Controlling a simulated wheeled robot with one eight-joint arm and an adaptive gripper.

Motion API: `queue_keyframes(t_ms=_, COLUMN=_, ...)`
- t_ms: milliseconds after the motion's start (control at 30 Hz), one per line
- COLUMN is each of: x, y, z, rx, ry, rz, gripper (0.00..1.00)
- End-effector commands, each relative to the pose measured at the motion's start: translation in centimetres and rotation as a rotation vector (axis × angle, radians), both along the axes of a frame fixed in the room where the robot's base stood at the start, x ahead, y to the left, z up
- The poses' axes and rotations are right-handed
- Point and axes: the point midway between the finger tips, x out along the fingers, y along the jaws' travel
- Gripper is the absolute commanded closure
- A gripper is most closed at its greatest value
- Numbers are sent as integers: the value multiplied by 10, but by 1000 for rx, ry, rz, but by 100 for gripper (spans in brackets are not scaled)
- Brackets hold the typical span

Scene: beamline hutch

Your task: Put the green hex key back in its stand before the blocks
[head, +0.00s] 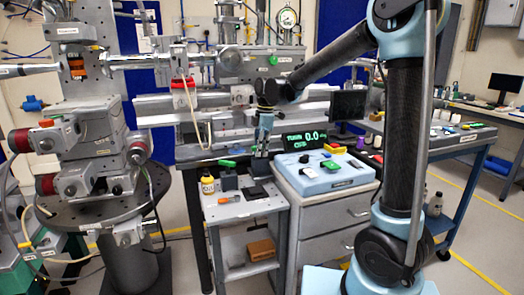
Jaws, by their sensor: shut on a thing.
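My gripper (261,154) points down over the back right of a small grey cart (226,213). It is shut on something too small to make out. A dark block (259,168) shows just under its fingertips; I cannot tell whether they touch. A dark upright block (229,181), perhaps a stand, is on the cart to the left. A green piece (228,163) shows above that block. I cannot tell which green piece, if any, is the hex key. Red, yellow and green blocks (331,165) are on the blue-grey box.
A brown box (261,250) is on the lower shelf.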

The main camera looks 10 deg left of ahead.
Motion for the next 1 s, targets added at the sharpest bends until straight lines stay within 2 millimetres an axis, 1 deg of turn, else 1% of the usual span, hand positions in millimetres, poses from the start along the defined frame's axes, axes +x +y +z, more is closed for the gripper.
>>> queue_keyframes(t_ms=33, x=0, y=0, z=-1, rx=0, ry=0, rz=0, gripper=100)
queue_keyframes(t_ms=67, x=0, y=0, z=-2, rx=0, ry=0, rz=0, gripper=84)
queue_keyframes(t_ms=100, x=0, y=0, z=-1, rx=0, ry=0, rz=0, gripper=75)
queue_keyframes(t_ms=133, x=0, y=0, z=-1, rx=0, ry=0, rz=0, gripper=68)
queue_keyframes(t_ms=167, x=0, y=0, z=-1, rx=0, ry=0, rz=0, gripper=66)
queue_keyframes(t_ms=467, x=1, y=-1, z=-1, rx=0, ry=0, rz=-1, gripper=66)
queue_keyframes(t_ms=567, x=1, y=-1, z=3, rx=0, ry=0, rz=-2, gripper=66)
queue_keyframes(t_ms=667, x=1, y=-2, z=13, rx=0, ry=0, rz=-2, gripper=66)
queue_keyframes(t_ms=767, x=2, y=-4, z=28, rx=0, ry=0, rz=-2, gripper=66)
queue_keyframes(t_ms=1000, x=5, y=-9, z=73, rx=0, ry=0, rz=-3, gripper=66)
